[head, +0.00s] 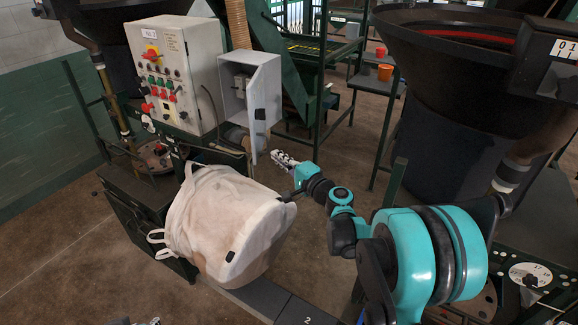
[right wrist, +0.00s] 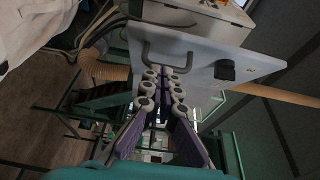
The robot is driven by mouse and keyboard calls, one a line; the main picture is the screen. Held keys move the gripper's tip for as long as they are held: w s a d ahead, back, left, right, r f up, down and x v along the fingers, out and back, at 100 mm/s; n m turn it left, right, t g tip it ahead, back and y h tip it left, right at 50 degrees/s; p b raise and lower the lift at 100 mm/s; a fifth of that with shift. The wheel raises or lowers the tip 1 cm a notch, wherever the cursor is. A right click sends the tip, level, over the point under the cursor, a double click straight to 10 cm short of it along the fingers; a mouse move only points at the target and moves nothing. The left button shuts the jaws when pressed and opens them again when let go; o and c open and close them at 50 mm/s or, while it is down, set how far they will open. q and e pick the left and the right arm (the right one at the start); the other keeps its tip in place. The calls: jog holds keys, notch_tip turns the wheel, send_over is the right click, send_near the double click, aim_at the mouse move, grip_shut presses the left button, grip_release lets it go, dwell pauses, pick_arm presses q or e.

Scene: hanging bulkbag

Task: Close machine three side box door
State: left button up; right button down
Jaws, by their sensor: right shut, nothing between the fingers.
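The grey side box (head: 236,84) is fixed to the right of the control cabinet, with some fittings showing inside. Its door (head: 266,92) stands open, swung out on the right, with a dark latch on its face. In the right wrist view the pale door panel (right wrist: 200,48) fills the top, with a bent handle and a black latch. My right gripper (head: 283,158) is just below and right of the door's lower edge. Its fingers (right wrist: 164,80) are shut and empty, close to the handle; contact cannot be told. A bit of my left gripper (head: 140,321) shows at the bottom edge.
The control cabinet (head: 168,75) carries several buttons and a red-yellow switch. A large black hopper (head: 450,65) stands at right. Green frames (head: 318,90) stand behind, and open floor lies between.

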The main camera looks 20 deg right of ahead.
aim_at(256, 149)
jog(key=w+a, duration=0.1)
jog(key=a, duration=0.1)
jog(key=w+a, duration=0.1)
jog(key=a, duration=0.1)
jog(key=shift+w, duration=0.3)
jog(key=shift+d, duration=0.1)
